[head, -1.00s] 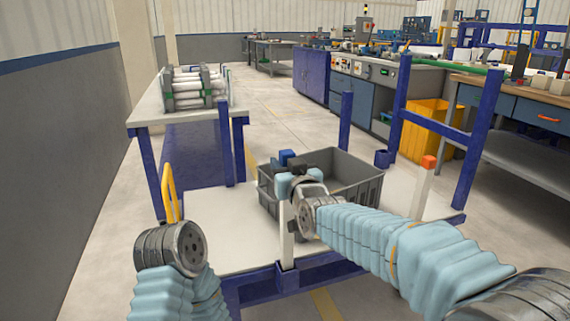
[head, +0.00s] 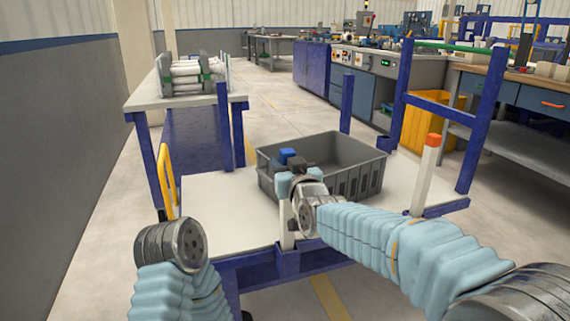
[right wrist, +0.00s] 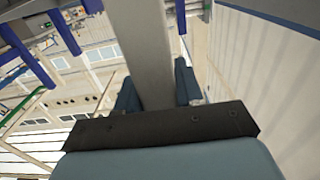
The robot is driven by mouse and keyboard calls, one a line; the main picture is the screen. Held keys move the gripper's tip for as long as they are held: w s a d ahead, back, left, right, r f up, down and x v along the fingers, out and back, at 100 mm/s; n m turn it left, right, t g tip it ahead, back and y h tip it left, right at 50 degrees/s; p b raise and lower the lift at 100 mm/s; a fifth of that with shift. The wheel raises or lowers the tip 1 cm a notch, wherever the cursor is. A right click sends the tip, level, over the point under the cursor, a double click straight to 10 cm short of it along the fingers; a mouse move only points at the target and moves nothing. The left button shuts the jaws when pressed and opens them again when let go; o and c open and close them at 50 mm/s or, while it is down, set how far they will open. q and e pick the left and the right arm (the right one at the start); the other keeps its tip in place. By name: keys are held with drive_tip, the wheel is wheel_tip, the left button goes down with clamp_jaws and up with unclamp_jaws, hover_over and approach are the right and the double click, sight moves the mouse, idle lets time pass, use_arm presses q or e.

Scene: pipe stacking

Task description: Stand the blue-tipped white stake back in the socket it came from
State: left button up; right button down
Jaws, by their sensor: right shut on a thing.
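The white stake (head: 287,232) stands about upright at the front edge of the cart, with its blue tip (head: 288,154) on top. My right gripper (head: 298,183) is shut on its upper part. In the right wrist view the stake's shaft (right wrist: 148,50) runs between the two fingers (right wrist: 157,88). The stake's lower end meets the blue socket (head: 288,262) on the cart's front rail in the picture. I cannot tell whether it is inside or just behind or above it. The left wrist shows at the lower left, but its gripper is not visible.
A grey crate (head: 345,183) stands on the white cart top (head: 220,213), just behind my right gripper. An orange-tipped white stake (head: 424,180) stands at the cart's right. Blue posts (head: 484,125) rise behind it. The left part of the cart top is clear.

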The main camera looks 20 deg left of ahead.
drive_tip(key=shift+r, duration=0.1)
drive_tip(key=c, duration=0.6)
unclamp_jaws()
drive_tip(key=shift+c, duration=0.2)
drive_tip(key=v, duration=1.4)
drive_tip(key=shift+w, duration=0.1)
